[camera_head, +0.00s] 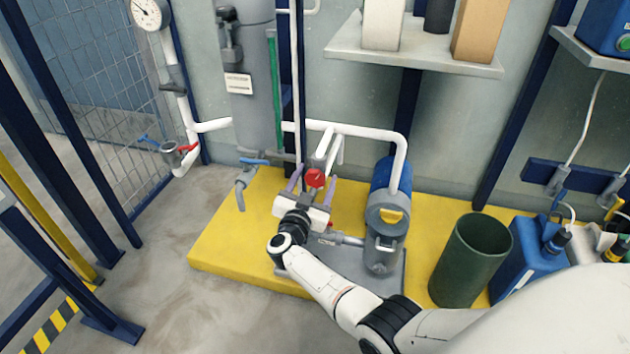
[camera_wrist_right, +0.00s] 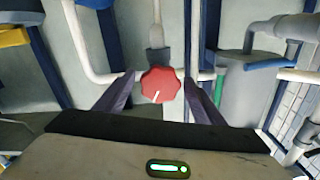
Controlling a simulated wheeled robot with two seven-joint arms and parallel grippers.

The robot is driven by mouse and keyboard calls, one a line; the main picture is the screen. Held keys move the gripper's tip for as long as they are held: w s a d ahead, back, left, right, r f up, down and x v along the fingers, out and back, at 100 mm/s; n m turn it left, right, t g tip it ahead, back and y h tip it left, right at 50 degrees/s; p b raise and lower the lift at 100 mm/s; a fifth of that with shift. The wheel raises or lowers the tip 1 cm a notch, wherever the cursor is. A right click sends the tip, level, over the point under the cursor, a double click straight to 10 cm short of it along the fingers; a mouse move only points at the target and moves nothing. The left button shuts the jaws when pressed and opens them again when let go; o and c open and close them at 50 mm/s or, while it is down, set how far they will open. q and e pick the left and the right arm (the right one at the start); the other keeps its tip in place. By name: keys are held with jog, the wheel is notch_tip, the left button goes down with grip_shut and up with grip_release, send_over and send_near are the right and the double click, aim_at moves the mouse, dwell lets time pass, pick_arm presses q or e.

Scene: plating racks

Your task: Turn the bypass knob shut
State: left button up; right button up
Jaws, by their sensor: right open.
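The bypass knob (camera_head: 315,178) is a red, lobed knob on the white pipework left of the blue-topped pump. In the right wrist view the knob (camera_wrist_right: 160,85) faces the camera, with a white pointer line running from its middle toward the lower left. My right gripper (camera_head: 312,185) reaches up to it from below, fingers spread. In the right wrist view the two purple-grey fingers (camera_wrist_right: 160,92) stand apart, one on each side of the knob, with visible gaps. No finger contact shows. My left gripper is not in view.
A blue-and-grey pump (camera_head: 385,225) stands right of my right gripper on the yellow plinth (camera_head: 225,235). White pipe (camera_head: 365,131) arches over it. A blue lever valve (camera_head: 254,161) is to the left. A green bin (camera_head: 470,262) and blue canister (camera_head: 526,258) stand at the right.

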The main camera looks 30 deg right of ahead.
jog(key=c, duration=1.1)
jog(key=shift+o, duration=0.2)
pick_arm(q)
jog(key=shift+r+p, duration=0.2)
jog(key=shift+p, duration=0.1)
pick_arm(e)
jog(key=shift+n, duration=0.3)
jog(key=shift+n+p, duration=0.45)
jog(key=shift+n, duration=0.15)
jog(key=shift+a+n+p, duration=0.1)
jog(key=shift+n+p, duration=0.3)
jog(key=shift+n, duration=0.6)
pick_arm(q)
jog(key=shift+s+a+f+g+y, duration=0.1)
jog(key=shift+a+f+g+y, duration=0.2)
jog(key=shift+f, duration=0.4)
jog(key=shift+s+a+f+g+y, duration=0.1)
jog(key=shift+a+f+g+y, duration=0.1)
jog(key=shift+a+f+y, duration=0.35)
pick_arm(e)
jog(key=shift+n, duration=0.8)
pick_arm(q)
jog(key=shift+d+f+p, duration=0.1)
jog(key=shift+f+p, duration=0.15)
jog(key=shift+p, duration=0.05)
pick_arm(e)
jog(key=shift+n, duration=0.3)
